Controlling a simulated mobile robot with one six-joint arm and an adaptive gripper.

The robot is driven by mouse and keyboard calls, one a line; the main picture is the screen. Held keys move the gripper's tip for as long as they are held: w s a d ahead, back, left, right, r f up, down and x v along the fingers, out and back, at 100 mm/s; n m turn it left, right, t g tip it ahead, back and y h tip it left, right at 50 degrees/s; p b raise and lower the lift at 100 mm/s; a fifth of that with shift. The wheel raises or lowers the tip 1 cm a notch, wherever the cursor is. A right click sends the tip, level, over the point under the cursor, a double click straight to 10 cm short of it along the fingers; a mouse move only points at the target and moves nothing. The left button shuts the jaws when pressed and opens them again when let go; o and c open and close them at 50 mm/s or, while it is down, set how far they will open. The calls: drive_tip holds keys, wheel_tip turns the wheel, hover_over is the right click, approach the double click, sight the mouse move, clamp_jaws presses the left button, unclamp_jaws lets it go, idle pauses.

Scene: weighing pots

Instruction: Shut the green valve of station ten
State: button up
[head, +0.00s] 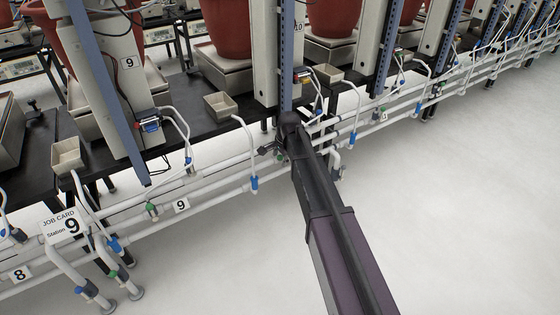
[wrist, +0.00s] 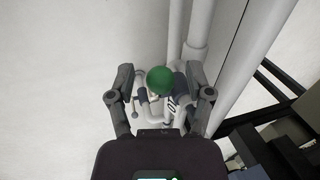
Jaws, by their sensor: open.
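The green valve's round knob (wrist: 160,79) shows in the wrist view, on white pipework with dark fittings. A label partly reading 10 is just below it. My gripper (wrist: 159,73) is open, one finger on each side of the knob, with visible gaps on both sides. In the head view my gripper (head: 270,149) is small and dark at the white pipe rails below the station 10 column (head: 284,60).
White pipe rails (head: 225,172) run along the bench fronts. The station 9 label (head: 181,205) and job card (head: 61,224) are to the left. Blue-collared hoses (head: 254,183) hang close to my gripper. A small tray (head: 220,106) sits on the bench. The pale floor (head: 460,220) is clear.

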drive_tip(key=shift+c, duration=0.2)
clamp_jaws()
drive_tip(key=shift+f, duration=0.1)
drive_tip(key=f+t+h+b, duration=0.2)
drive_tip(key=h+b, duration=0.1)
drive_tip(key=f+t+h+b, duration=0.1)
drive_tip(key=h+b, duration=0.1)
drive_tip(key=shift+s+a+n, duration=0.25)
drive_tip(key=shift+a+n, duration=0.1)
drive_tip(key=shift+n, duration=0.05)
idle(0.3)
drive_tip(key=shift+r, duration=0.1)
idle(0.3)
